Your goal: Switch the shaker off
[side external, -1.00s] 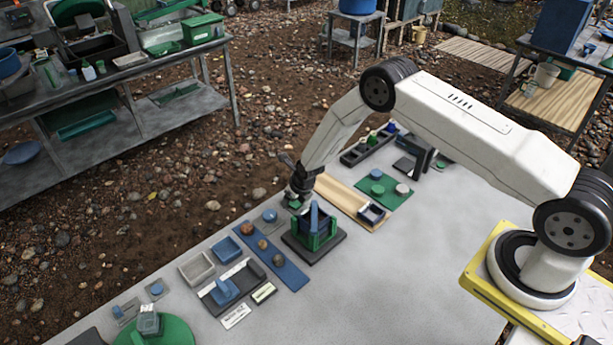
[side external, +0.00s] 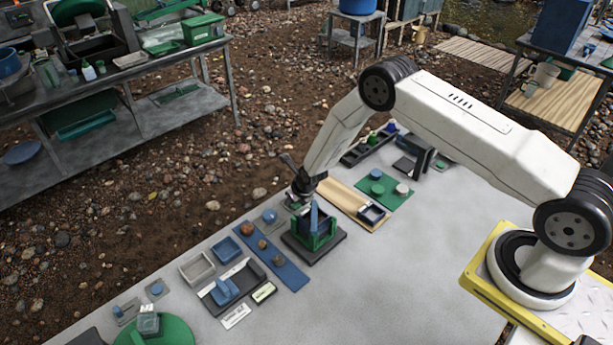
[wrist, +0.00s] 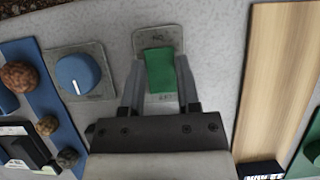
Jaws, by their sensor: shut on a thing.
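A green switch lever (wrist: 160,70) stands on a small grey plate (wrist: 158,38) in the wrist view. Lettering that looks like an upside-down "ON" is at the plate's far end. Lettering at the near end is partly hidden and unclear. My gripper (wrist: 160,84) is shut on the green lever, one finger on each side. In the side view my gripper (side external: 300,194) is low over the bench, just behind a green frame with blue parts on a dark base (side external: 329,246), which may be the shaker. The switch is mostly hidden there.
A blue knob (wrist: 78,73) with a white mark sits close left of the switch. A blue strip (side external: 280,266) holds several round stones. A wooden board (side external: 345,200) lies to the right. The bench's near right area is clear.

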